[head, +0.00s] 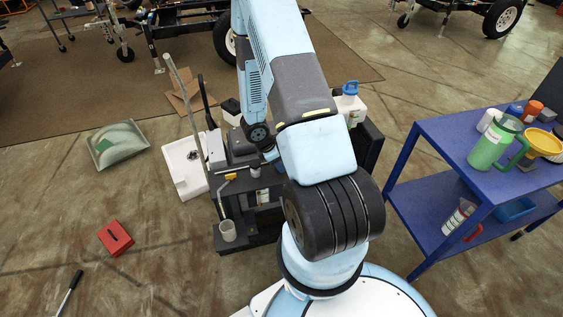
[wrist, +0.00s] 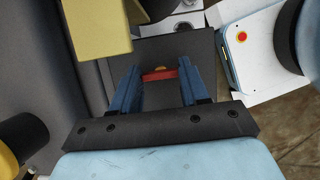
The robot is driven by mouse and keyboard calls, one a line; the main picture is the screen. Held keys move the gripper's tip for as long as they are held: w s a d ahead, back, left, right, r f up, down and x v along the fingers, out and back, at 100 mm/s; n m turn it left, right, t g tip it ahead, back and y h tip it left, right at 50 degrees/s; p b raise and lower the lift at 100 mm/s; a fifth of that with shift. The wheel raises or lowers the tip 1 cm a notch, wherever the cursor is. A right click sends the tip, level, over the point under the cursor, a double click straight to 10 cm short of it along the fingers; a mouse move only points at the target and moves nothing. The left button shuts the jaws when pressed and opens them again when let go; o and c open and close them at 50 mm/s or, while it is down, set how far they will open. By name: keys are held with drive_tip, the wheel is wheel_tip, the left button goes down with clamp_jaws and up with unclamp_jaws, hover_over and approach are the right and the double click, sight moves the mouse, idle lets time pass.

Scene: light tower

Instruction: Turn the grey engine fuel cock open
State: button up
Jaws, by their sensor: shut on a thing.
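In the wrist view my gripper (wrist: 159,68) has its two blue fingers on either side of a short red lever (wrist: 161,75). The jaws are shut on this lever, which lies crosswise between the fingertips. A small brass-yellow part shows just behind it. The lever sits against a dark grey surface; I take it for the fuel cock, though no grey cock is clear to see. In the head view the grey engine unit (head: 241,146) stands behind my arm, and my gripper and the lever are hidden there.
A yellow block (wrist: 95,28) is close at the upper left in the wrist view. In the head view a blue cart (head: 432,150) with a green jug (head: 490,150) stands right.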

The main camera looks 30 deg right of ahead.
drive_tip(key=o, duration=1.1)
drive_tip(key=shift+s+a, duration=0.1)
drive_tip(key=shift+s, duration=0.15)
drive_tip(key=shift+c, duration=0.2)
drive_tip(key=shift+w, duration=0.1)
drive_tip(key=v, duration=1.3)
drive_tip(key=shift+r, duration=0.35)
drive_tip(key=shift+a, duration=0.1)
drive_tip(key=s+a+r+m+t, duration=0.15)
drive_tip(key=r+m, duration=0.25)
drive_tip(key=r, duration=0.8)
drive_tip(key=s+r+m+t, duration=0.15)
drive_tip(key=r+m, duration=0.25)
drive_tip(key=r, duration=0.7)
drive_tip(key=s+a+r+m+t+y, duration=0.2)
drive_tip(key=s+a+r+m, duration=0.1)
drive_tip(key=s+r, duration=0.5)
drive_tip(key=s+a+r+m+t+y, duration=0.1)
drive_tip(key=s+a+r+m, duration=0.3)
drive_tip(key=s+r, duration=0.4)
drive_tip(key=shift+a+r+t+y, duration=0.3)
drive_tip(key=shift+a+t+y, duration=0.1)
drive_tip(key=shift+a+y, duration=0.25)
